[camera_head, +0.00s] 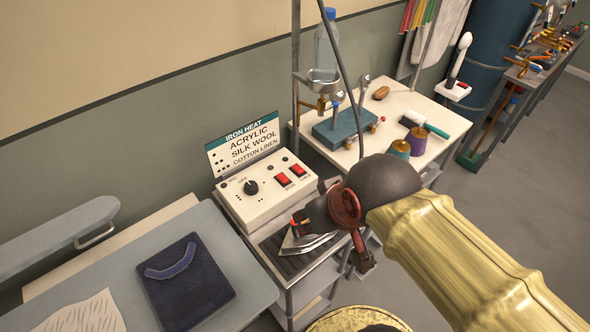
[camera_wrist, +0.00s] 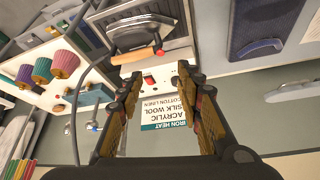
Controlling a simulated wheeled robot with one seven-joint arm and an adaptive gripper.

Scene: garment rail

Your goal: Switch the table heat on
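The white control box (camera_head: 262,193) has a black knob (camera_head: 251,187) on its left and two red rocker switches, a left one (camera_head: 283,180) and a right one (camera_head: 298,170). Their small labels are too small to read surely. My gripper (camera_wrist: 159,72) is open, with nothing between its fingers. In the head view my gripper (camera_head: 345,205) is to the right of the box, over the iron's area, its fingertips partly hidden. In the wrist view one red switch (camera_wrist: 149,81) shows between the fingers; a finger hides part of the panel.
An iron (camera_head: 305,240) rests on a dark ribbed stand in front of the box. An iron heat card (camera_head: 245,144) stands behind the box. A padded ironing table (camera_head: 100,285) with folded dark cloth (camera_head: 188,285) is left. A hanging bottle (camera_head: 326,50) and cable are near my arm.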

